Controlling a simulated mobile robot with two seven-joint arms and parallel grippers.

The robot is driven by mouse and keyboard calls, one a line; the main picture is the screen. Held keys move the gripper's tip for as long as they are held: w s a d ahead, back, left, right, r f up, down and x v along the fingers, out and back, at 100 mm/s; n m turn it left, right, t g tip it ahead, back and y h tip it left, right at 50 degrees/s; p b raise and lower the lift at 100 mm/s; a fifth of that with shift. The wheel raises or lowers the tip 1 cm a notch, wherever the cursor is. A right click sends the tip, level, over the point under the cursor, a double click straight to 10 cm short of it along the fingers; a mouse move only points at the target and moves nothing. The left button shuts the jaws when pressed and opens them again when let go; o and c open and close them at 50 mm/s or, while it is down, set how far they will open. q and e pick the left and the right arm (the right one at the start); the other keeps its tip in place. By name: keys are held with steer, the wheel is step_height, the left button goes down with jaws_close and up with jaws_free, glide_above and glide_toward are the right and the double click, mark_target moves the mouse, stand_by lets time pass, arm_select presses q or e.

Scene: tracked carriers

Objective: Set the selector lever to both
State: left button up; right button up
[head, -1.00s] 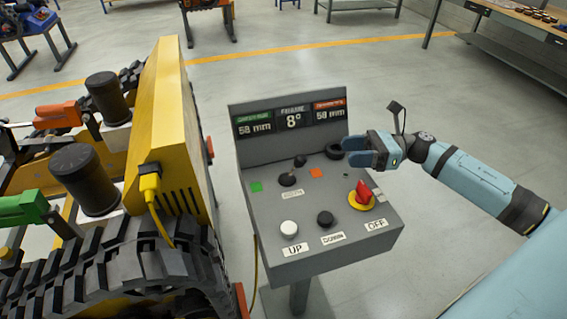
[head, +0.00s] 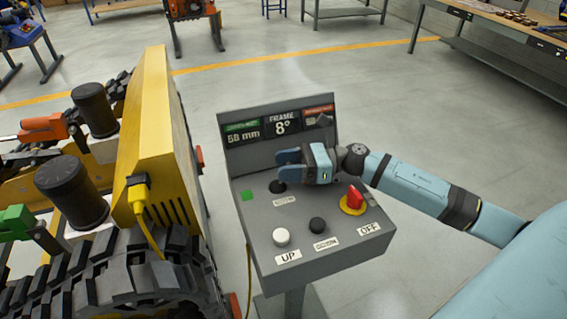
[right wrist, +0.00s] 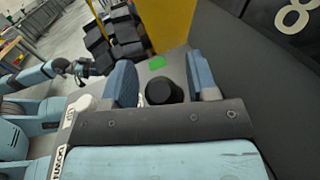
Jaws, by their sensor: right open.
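The selector lever (head: 277,187) is a black knob on the grey sloped control panel (head: 262,226), with a small label below it and a green mark to its left. My right gripper (head: 283,163) is open above the lever, its blue fingers pointing left. In the right wrist view the black lever (right wrist: 163,91) shows between the two open fingers (right wrist: 161,88), with visible gaps on both sides. Its pointing direction is hard to tell, and my gripper hides the panel right of it. My left arm's end (right wrist: 92,68) shows small in the right wrist view; its jaws are unclear.
A white UP button (head: 281,237), a black DOWN button (head: 318,226) and a red OFF switch (head: 354,199) sit nearer on the panel. A yellow tracked carrier (head: 158,150) stands close at left.

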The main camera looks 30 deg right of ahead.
arm_select(q)
steer(key=shift+f, duration=0.1)
arm_select(e)
steer(key=shift+w+a, duration=0.15)
steer(key=shift+a, duration=0.2)
